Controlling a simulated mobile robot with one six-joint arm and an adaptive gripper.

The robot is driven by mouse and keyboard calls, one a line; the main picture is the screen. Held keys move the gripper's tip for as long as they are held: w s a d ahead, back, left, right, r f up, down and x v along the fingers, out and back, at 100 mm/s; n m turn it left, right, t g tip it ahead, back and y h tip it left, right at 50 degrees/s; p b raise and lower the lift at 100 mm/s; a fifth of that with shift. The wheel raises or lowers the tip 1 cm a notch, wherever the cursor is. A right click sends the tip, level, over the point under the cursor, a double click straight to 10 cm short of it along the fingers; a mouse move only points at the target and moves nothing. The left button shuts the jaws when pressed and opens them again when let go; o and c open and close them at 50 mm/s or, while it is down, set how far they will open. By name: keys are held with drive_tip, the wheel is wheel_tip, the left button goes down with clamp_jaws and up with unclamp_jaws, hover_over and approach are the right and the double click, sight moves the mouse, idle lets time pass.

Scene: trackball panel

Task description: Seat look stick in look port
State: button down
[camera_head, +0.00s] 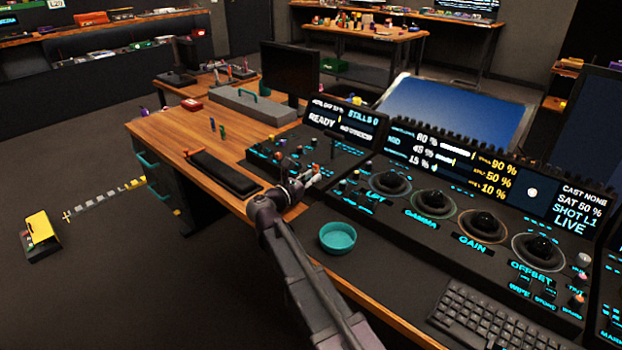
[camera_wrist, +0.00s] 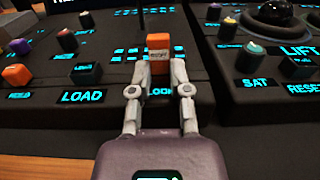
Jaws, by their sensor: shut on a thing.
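My gripper (camera_wrist: 159,76) is shut on the look stick (camera_wrist: 159,42), a small orange block with a dark label band. The stick stands upright between the fingertips, over the left console panel (camera_wrist: 110,20). In the head view my gripper (camera_head: 308,179) is over the panel's front right part, and a small orange spot there seems to be the stick. A lit label (camera_wrist: 161,91), partly hidden by the fingers, seems to read LOOK. I cannot make out the look port or tell whether the stick touches the panel.
Left of the fingers are a LOAD label (camera_wrist: 82,97), an orange block (camera_wrist: 17,74) and several knobs. On the right, a SAT knob (camera_wrist: 251,57) stands on the trackball panel (camera_head: 400,215). A teal bowl (camera_head: 338,237) sits near the front edge, and a keyboard (camera_head: 495,320) lies further right.

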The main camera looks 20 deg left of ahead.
drive_tip(key=shift+f, duration=0.15)
drive_tip(key=c, duration=0.6)
unclamp_jaws()
drive_tip(key=shift+s+r, duration=0.1)
drive_tip(key=shift+r, duration=0.1)
drive_tip(key=v, duration=1.1)
drive_tip(key=shift+s+a+f, duration=0.1)
drive_tip(key=shift+s+a, duration=0.05)
drive_tip(key=shift+s, duration=0.2)
